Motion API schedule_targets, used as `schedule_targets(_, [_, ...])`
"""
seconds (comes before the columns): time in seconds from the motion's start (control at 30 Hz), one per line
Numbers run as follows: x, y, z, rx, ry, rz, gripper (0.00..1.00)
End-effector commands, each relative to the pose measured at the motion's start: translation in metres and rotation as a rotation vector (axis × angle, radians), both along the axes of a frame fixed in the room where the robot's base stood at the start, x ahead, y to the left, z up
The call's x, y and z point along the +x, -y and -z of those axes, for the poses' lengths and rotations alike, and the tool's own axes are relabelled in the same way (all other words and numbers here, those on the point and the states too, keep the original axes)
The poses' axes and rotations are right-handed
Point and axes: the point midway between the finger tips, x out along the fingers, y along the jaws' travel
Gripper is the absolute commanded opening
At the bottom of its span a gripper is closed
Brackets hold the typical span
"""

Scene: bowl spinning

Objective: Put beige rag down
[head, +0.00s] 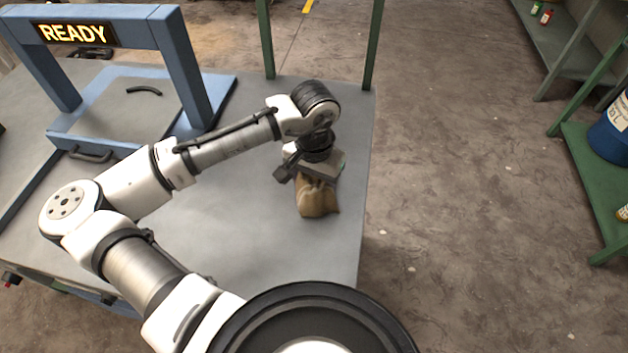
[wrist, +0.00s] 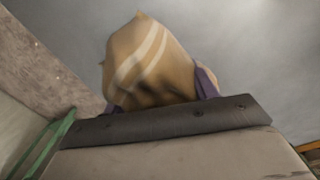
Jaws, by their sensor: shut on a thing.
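The beige rag (head: 317,198) hangs bunched below my gripper (head: 318,174) in the head view, over the right part of the grey table (head: 262,226). My gripper is shut on the rag. In the wrist view the rag (wrist: 150,62) shows beyond the gripper's edge, with pale stripes and folds. Purple parts show at both sides of it. The fingertips are mostly hidden by the rag and the gripper body. Whether the rag's lower end touches the table I cannot tell.
A blue frame with a READY sign (head: 74,34) stands at the table's back left. Green posts (head: 372,45) rise behind the table. Green shelves (head: 590,170) with a blue drum (head: 612,132) stand at the far right. The table around the rag is clear; its right edge is close.

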Motion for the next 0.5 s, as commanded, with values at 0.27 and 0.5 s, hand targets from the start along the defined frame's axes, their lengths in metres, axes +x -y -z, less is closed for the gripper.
schedule_targets(0.27, [0.0003,0.0000,0.0029,0.000,0.001,0.000,0.36])
schedule_targets(0.5, [0.0002,0.0000,0.0058,0.000,0.001,0.000,0.69])
